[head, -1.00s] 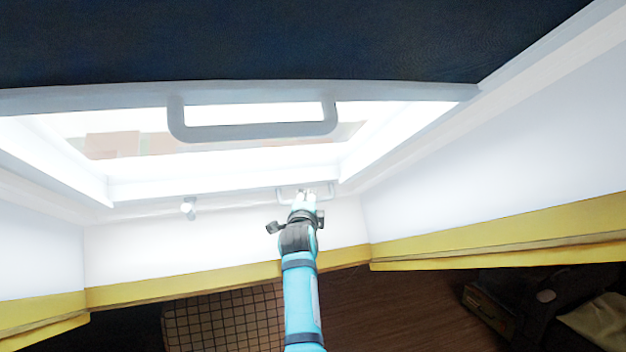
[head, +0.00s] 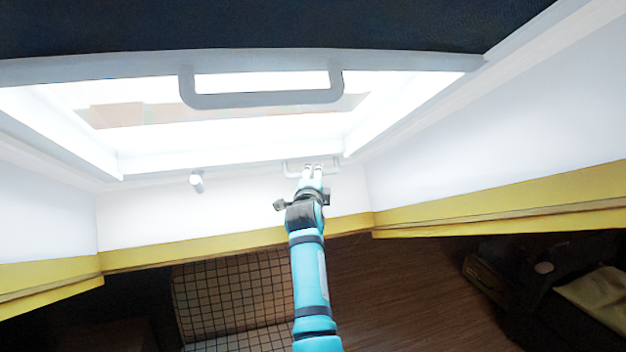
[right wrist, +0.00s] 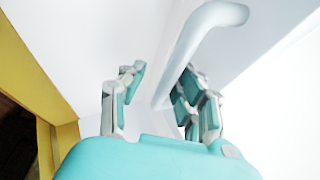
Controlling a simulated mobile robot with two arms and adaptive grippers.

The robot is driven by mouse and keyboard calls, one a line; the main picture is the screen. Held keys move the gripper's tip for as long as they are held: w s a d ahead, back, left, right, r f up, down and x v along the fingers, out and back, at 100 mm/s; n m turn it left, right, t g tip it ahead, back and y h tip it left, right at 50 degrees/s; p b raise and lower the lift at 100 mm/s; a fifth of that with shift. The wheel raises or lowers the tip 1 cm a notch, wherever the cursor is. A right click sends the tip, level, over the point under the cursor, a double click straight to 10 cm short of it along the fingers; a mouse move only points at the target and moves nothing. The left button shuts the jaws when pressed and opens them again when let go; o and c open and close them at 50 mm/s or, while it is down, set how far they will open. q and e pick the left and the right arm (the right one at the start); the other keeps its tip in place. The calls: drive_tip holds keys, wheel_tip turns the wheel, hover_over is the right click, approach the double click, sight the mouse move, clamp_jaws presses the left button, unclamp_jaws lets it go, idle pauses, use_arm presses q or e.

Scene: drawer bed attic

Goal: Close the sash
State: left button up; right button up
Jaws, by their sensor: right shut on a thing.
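The sash is a bright white-framed skylight window (head: 230,160) above me in the head view, with bright panes inside. How far open it is, I cannot tell. A small white handle (head: 288,168) sits at its lower edge. My right gripper (head: 313,168) reaches up to this handle from below. In the right wrist view, the white bar handle (right wrist: 195,45) passes between the fingers of my right gripper (right wrist: 158,97), which is shut on it. The exact contact is partly hidden. My left gripper is not in view.
A small white knob (head: 196,180) is left of my gripper. White walls and yellow ledges (head: 500,205) flank the recess.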

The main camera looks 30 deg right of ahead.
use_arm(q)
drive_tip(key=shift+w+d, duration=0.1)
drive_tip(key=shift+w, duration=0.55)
use_arm(e)
drive_tip(key=v, duration=1.2)
drive_tip(key=shift+w, duration=0.1)
